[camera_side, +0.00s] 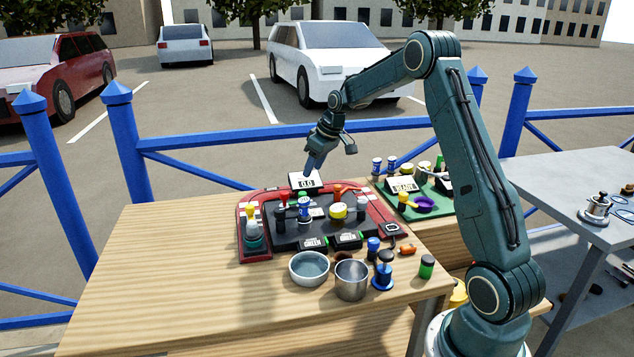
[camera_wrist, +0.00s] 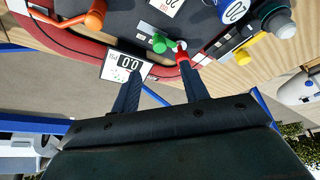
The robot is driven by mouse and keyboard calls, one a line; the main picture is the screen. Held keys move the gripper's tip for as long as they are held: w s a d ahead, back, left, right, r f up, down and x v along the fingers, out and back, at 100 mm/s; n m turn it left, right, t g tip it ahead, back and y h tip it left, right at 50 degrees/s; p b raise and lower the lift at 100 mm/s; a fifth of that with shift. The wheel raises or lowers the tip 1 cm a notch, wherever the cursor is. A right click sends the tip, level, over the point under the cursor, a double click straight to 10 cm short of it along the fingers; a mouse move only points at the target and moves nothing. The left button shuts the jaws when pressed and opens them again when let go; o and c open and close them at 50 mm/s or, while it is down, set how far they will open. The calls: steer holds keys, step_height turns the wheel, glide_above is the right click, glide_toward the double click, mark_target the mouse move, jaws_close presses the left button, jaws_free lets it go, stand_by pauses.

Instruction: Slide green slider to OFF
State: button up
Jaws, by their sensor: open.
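The green slider (camera_wrist: 160,43) shows as a small green knob on the dark panel (camera_wrist: 120,30) in the wrist view, near a white label. I cannot make out its OFF mark. My gripper (camera_wrist: 160,74) is open, its two dark fingers apart and nothing between them. The green knob lies just beyond the fingertips, between their lines. A red knob (camera_wrist: 182,54) shows right at the right fingertip; I cannot tell whether they touch.
A display reading 0.0 (camera_side: 306,183) stands at the panel's far edge, close to my fingers. Several knobs, including an orange one (camera_wrist: 95,15), crowd the panel. A bowl (camera_side: 309,268) and metal cup (camera_side: 351,280) stand in front. The table's left side is clear.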

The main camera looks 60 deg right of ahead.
mark_target(303, 192)
steer(key=x, duration=0.9)
steer(key=shift+w+f, duration=0.15)
steer(key=shift+f, duration=0.15)
jaws_close()
